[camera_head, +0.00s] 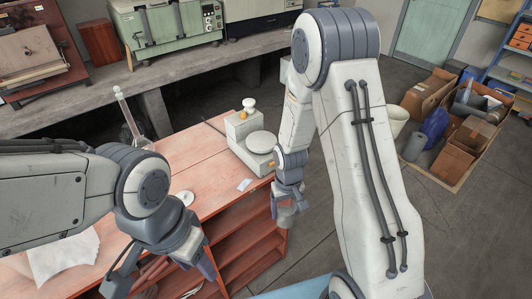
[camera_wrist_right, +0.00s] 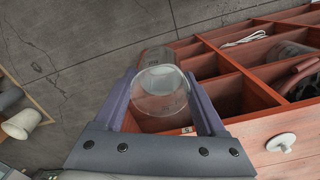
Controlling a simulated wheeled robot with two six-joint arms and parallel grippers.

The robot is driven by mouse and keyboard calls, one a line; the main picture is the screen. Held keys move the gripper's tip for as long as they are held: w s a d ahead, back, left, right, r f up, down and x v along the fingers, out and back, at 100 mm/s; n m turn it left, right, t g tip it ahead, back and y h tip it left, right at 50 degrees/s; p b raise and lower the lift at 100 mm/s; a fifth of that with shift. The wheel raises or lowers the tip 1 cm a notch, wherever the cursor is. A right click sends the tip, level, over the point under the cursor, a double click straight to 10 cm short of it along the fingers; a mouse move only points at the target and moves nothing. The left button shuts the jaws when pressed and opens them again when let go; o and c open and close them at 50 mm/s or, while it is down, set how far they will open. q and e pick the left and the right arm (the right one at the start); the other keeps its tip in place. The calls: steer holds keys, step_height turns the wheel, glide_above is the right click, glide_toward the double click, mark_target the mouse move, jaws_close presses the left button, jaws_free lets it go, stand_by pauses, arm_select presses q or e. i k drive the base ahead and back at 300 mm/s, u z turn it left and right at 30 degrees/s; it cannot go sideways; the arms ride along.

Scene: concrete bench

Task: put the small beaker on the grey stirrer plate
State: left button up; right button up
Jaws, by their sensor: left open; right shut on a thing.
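The small beaker (camera_head: 286,217) is clear glass, and my right gripper (camera_head: 287,205) is shut on it, off the bench's right edge. In the right wrist view the beaker (camera_wrist_right: 160,92) sits between the two fingers of the right gripper (camera_wrist_right: 163,100). The stirrer plate (camera_head: 262,142) is a pale grey unit with a round top and a knobbed block behind, on the red bench. Its round top looks bare. The right gripper is in front of and below it in the picture. My left gripper (camera_head: 162,274) is open and empty at the bench's front edge.
The red bench (camera_head: 192,165) has open shelves below. A long-necked flask (camera_head: 130,122) stands behind my left arm. A white disc (camera_head: 185,198), a small card (camera_head: 245,184) and white paper (camera_head: 62,254) lie on top. Cardboard boxes (camera_head: 470,135) stand on the floor at right.

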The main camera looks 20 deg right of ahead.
mark_target(261, 141)
steer(key=u, duration=0.05)
steer(key=k, duration=0.3)
steer(key=z, duration=0.9)
steer(key=i, duration=1.4)
steer(key=u, duration=0.85)
